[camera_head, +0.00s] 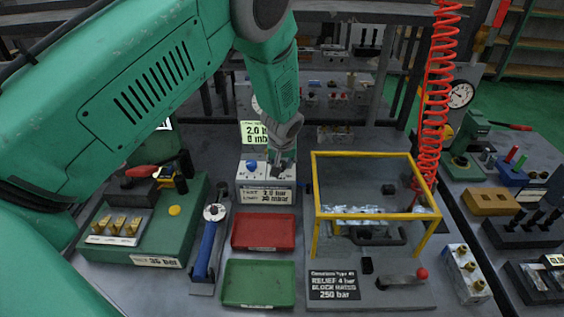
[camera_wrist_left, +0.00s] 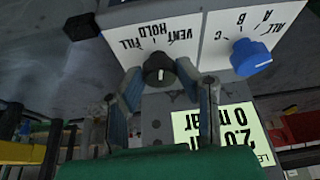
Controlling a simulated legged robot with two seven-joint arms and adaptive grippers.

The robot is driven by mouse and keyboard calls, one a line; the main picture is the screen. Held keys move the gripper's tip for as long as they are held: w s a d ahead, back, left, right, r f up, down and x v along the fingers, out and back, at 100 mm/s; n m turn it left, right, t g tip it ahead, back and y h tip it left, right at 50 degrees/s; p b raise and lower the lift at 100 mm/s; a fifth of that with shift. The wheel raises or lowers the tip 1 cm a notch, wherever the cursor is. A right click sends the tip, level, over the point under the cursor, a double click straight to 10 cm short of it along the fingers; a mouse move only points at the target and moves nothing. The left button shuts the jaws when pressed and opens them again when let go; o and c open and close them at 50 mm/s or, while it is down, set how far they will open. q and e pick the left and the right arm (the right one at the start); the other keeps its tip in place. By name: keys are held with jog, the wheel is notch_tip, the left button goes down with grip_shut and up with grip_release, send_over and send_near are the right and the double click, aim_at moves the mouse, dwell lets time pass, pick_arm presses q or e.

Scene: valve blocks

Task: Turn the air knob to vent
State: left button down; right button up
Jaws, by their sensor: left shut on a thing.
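The air knob (camera_wrist_left: 159,70) is a round black knob on a white panel (camera_wrist_left: 185,38) marked FILL, HOLD and VENT, seen upside down in the left wrist view. A white mark shows on the knob, but I cannot tell which label it points to. My left gripper (camera_wrist_left: 169,84) is shut on the knob, with a finger on either side of it. In the head view my left gripper (camera_head: 283,163) is at the right part of the test box (camera_head: 265,194) and hides the knob. My right gripper is not in view.
A blue knob (camera_wrist_left: 251,57) sits beside the black one. A green display (camera_wrist_left: 222,138) reads 2.0 and 0 mbar. A red tray (camera_head: 264,247) and a green tray (camera_head: 259,300) lie in front. A yellow-framed guard (camera_head: 375,155) stands to the right, near a red coiled hose (camera_head: 437,90).

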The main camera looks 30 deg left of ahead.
pick_arm(q)
jog(key=m, duration=0.2)
jog(key=m+h+p, duration=0.1)
jog(key=m, duration=0.1)
jog(key=shift+a+t+h, duration=0.1)
jog(key=shift+t+h, duration=0.2)
jog(key=shift+m+h+p, duration=0.3)
jog(key=shift+m+h, duration=0.2)
jog(key=shift+m, duration=1)
jog(key=c, duration=1.3)
grip_release()
jog(key=shift+s, duration=0.1)
jog(key=shift+o, duration=0.6)
jog(key=shift+a, duration=0.1)
